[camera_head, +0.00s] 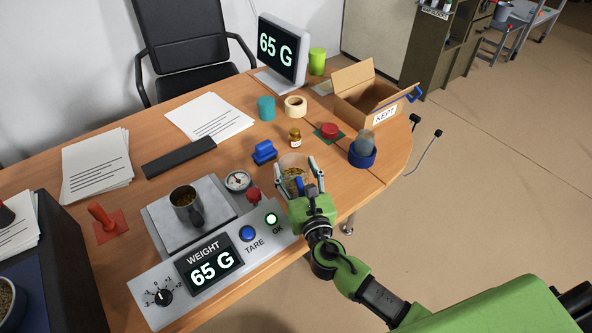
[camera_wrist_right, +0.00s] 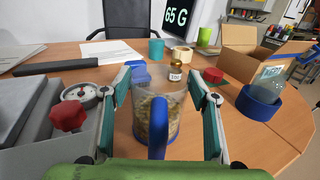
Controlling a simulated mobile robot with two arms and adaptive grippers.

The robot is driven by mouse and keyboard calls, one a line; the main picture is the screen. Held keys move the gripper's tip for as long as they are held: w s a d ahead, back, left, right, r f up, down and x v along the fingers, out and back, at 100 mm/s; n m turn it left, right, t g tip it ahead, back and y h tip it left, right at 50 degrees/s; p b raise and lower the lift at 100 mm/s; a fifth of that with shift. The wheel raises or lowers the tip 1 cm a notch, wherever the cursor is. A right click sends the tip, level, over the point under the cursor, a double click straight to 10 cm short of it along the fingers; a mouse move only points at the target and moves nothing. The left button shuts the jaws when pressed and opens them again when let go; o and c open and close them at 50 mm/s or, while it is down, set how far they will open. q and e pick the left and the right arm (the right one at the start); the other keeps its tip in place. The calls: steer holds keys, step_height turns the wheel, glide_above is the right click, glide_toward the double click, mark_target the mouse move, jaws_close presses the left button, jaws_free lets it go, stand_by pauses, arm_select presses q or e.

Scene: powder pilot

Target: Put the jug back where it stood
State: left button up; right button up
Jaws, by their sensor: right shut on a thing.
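The clear jug (camera_head: 291,166) with a blue handle and grainy brownish contents is at the table's front edge, right of the scale. It also shows in the middle of the right wrist view (camera_wrist_right: 172,103), upright, its blue handle towards me. My right gripper (camera_head: 316,177) is shut on the jug, one finger on each side; it also shows in the right wrist view (camera_wrist_right: 160,84). I cannot tell whether the jug's base touches the table. My left gripper is not in view.
The scale (camera_head: 215,198) carries a dark metal cup (camera_head: 186,207); its display reads 65 G.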

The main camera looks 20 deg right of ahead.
steer(key=shift+f, duration=0.1)
steer(key=o, duration=1.5)
steer(key=shift+o, duration=0.2)
steer(key=shift+r, duration=0.25)
steer(key=s+b, duration=0.1)
steer(key=s, duration=1.1)
steer(key=shift+a, duration=0.25)
